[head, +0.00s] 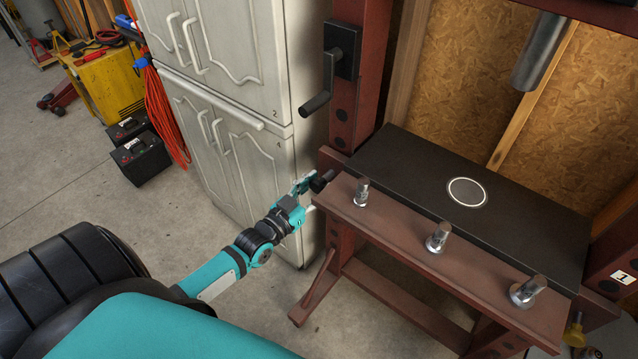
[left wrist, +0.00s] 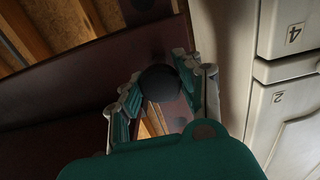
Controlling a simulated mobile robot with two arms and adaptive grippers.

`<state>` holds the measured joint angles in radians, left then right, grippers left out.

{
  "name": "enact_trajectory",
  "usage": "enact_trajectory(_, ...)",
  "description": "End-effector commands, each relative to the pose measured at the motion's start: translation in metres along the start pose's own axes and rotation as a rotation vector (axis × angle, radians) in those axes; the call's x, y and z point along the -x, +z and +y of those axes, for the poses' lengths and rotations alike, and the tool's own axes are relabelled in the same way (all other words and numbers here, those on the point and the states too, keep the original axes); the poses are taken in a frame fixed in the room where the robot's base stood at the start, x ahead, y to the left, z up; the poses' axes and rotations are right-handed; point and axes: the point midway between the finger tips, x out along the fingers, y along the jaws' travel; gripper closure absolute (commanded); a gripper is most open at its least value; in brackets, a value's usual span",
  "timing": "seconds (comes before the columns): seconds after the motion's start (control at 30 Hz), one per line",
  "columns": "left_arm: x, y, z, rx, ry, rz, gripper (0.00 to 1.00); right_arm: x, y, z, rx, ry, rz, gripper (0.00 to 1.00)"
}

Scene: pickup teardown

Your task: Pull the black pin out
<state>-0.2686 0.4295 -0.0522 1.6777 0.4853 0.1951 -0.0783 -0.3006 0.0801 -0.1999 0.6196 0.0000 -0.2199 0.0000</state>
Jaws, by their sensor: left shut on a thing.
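The black pin (head: 320,182) shows in the head view as a short dark piece at the left end of the red press frame's bench, by the left post. My left gripper (head: 310,183) is shut on it from the left. In the left wrist view the pin's dark round head (left wrist: 158,82) sits between the two fingers of my left gripper (left wrist: 158,88), which touch it on both sides. The rest of the pin is hidden, so I cannot tell how deep it sits in the frame. My right gripper is not in view.
The red press frame (head: 400,228) carries a black plate (head: 420,175) and several metal pins along its front beam. A crank handle (head: 325,88) juts from the left post. White cabinets (head: 225,110) stand close behind my left gripper. The floor on the left is open.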

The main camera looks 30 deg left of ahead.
Motion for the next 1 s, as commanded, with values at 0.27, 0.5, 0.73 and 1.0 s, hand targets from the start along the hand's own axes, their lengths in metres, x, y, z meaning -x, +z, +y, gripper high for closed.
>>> enact_trajectory(0.27,0.063,-0.002,0.0,-0.002,0.0,-0.009,1.0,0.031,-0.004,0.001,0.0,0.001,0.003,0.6)
enact_trajectory(0.5,0.078,0.0,0.0,0.0,0.0,-0.004,1.0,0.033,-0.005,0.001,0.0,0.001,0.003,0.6)
enact_trajectory(0.73,0.077,0.0,0.0,0.0,0.0,-0.003,0.67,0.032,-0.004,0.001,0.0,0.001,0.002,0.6)
enact_trajectory(1.0,0.077,0.0,0.0,0.0,0.0,-0.003,0.4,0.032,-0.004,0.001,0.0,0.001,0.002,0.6)
